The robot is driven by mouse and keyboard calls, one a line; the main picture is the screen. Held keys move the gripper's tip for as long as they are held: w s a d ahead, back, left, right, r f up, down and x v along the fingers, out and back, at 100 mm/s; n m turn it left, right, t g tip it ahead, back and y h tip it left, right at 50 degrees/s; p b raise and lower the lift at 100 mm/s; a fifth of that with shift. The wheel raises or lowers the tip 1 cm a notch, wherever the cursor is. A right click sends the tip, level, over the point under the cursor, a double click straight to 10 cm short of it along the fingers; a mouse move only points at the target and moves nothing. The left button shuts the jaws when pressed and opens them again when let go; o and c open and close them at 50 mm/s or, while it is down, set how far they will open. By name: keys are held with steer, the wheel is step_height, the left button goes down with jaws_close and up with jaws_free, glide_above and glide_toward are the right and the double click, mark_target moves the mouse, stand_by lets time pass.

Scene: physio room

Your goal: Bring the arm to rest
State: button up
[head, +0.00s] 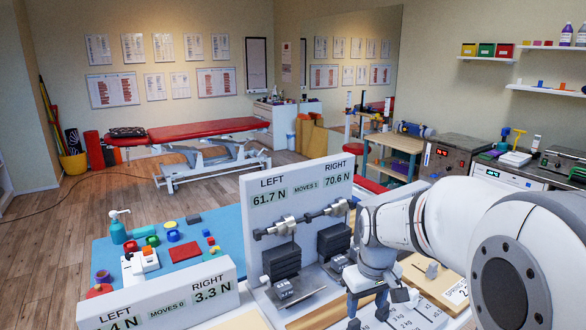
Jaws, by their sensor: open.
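My white arm (470,225) reaches in from the right and bends down at its wrist. My gripper (368,312) points down at the bottom of the view, over the near part of the bench, with its dark fingers apart. I see nothing between them. Behind and left of it stands a white panel (256,218) reading LEFT 61.7 N, RIGHT 70.6 N and MOVES 1, with dark weight stacks (282,262) in front. I cannot tell whether the fingers touch the surface below, which bears kg marks.
A second panel (160,302) reading MOVES 0 stands at bottom left. A blue mat (225,225) holds a pump bottle (118,230), a red pad (185,251) and small coloured pieces. A red treatment table (205,130) stands behind.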

steer(key=s+r+m+t, duration=0.1)
steer(key=s+r+m, duration=0.2)
steer(key=s, duration=1.3)
steer(key=shift+s+a+r+m+t, duration=0.15)
steer(key=shift+s+a+m+t, duration=0.05)
steer(key=shift+a+m+t, duration=0.2)
